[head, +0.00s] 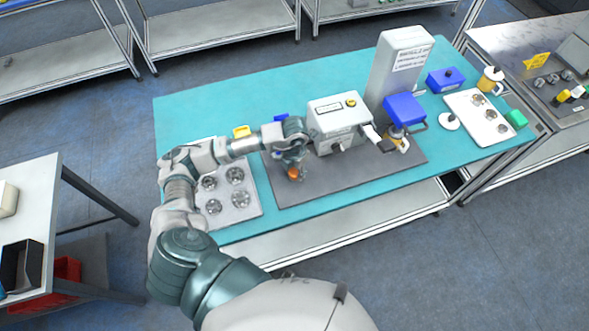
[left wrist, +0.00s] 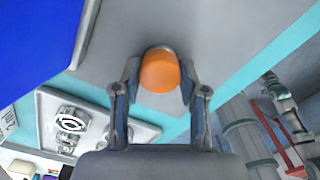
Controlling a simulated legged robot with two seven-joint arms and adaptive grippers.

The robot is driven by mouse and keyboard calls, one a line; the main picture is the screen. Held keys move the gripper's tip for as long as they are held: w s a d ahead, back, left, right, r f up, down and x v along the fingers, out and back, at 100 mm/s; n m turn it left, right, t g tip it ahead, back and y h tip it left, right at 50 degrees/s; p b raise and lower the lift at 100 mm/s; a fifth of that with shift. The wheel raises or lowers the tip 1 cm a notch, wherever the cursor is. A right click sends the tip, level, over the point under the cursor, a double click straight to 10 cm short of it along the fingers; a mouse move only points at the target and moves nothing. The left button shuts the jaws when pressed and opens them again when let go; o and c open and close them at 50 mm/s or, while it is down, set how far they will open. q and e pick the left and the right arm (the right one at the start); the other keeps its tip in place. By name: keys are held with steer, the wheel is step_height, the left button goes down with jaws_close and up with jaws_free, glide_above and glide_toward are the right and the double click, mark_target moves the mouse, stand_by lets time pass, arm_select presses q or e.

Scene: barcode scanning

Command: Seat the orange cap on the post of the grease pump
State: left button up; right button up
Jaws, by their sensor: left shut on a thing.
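The orange cap (head: 294,173) is at the tips of my left gripper (head: 291,165), above the front left part of the grey mat. In the left wrist view the orange cap (left wrist: 160,73) sits between the two fingers of my left gripper (left wrist: 160,85), which are shut on it. A grey rim shows just behind the cap; I cannot tell what it belongs to. A white box-shaped machine (head: 338,118) with a yellow button stands to the right of the gripper. No post is clearly visible, and I cannot tell for sure which thing is the grease pump. My right gripper is not in view.
A tray of round metal parts (head: 241,212) lies left of the grey mat (head: 345,172). Blue boxes (head: 404,109) and a tall white unit (head: 398,62) stand to the right. A white tray (head: 465,108) lies farther right. The mat's front strip looks clear.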

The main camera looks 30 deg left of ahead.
arm_select(q)
steer(key=shift+f, duration=0.25)
stand_by(0.3)
steer(key=o, duration=1.3)
steer(key=shift+r+p, duration=2.25)
steer(key=shift+r, duration=1.6)
steer(key=shift+s+f, duration=0.1)
